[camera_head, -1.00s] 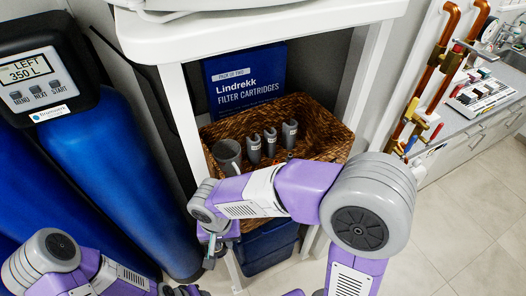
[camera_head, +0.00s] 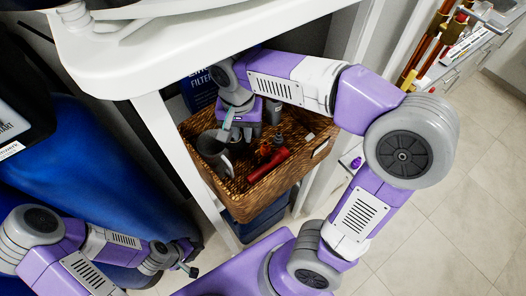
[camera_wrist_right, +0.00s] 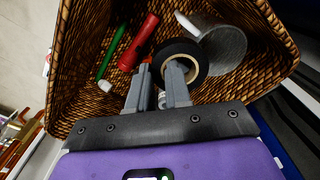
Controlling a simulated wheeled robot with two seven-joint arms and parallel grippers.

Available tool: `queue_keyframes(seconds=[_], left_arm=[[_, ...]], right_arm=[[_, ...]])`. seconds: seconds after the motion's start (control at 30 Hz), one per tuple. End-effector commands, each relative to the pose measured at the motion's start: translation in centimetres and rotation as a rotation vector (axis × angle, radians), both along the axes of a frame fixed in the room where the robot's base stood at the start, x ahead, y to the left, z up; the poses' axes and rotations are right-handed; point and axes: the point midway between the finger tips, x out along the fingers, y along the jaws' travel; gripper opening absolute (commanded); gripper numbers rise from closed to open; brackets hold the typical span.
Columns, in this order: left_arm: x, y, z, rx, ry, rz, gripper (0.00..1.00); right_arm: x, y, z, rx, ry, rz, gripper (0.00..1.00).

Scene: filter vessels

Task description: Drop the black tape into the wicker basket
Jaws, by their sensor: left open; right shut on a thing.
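The black tape (camera_wrist_right: 178,45) is a black roll with a pale core, held in the jaws of my right gripper (camera_wrist_right: 162,70) in the right wrist view. One finger passes into the roll's hole. In the head view my right gripper (camera_head: 234,134) is inside the mouth of the wicker basket (camera_head: 255,193); the tape is hard to make out there. The brown woven basket (camera_wrist_right: 66,85) also shows in the right wrist view, around the held tape. I cannot tell whether the tape touches the basket's contents. My left gripper (camera_head: 188,268) is empty and open, low at the left.
The basket holds a grey mug (camera_wrist_right: 222,47), a red flashlight-like object (camera_wrist_right: 139,42) and a green stick-like object (camera_wrist_right: 112,52). A white shelf top (camera_head: 190,50) overhangs the basket. A blue tank (camera_head: 85,160) stands at the left.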

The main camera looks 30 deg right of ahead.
Motion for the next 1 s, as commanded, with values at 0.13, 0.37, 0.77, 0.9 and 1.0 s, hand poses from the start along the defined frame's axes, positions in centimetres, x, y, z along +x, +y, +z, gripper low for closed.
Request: queue_keyframes(seconds=[0.13,0.37,0.77,0.9,1.0], left_arm=[[0.0,0.0,-0.2,0.000,0.000,0.000,0.43],[0.0,0.0,-0.7,0.000,0.000,0.000,0.43],[0.0,0.0,-1.5,0.000,0.000,0.000,0.43],[0.0,0.0,-1.7,0.000,0.000,0.000,0.43],[0.0,0.0,-1.9,0.000,0.000,0.000,0.43]], right_arm=[[0.7,-1.1,-1.0,-0.001,0.003,-0.010,0.00],[0.6,-1.1,-6.4,-0.002,0.008,-0.009,0.00],[0.7,-1.1,-14.1,0.000,0.002,-0.010,0.00],[0.6,-1.1,-15.5,-0.001,0.004,-0.010,0.00],[0.7,-1.1,-17.1,-0.002,0.005,-0.010,0.00]])
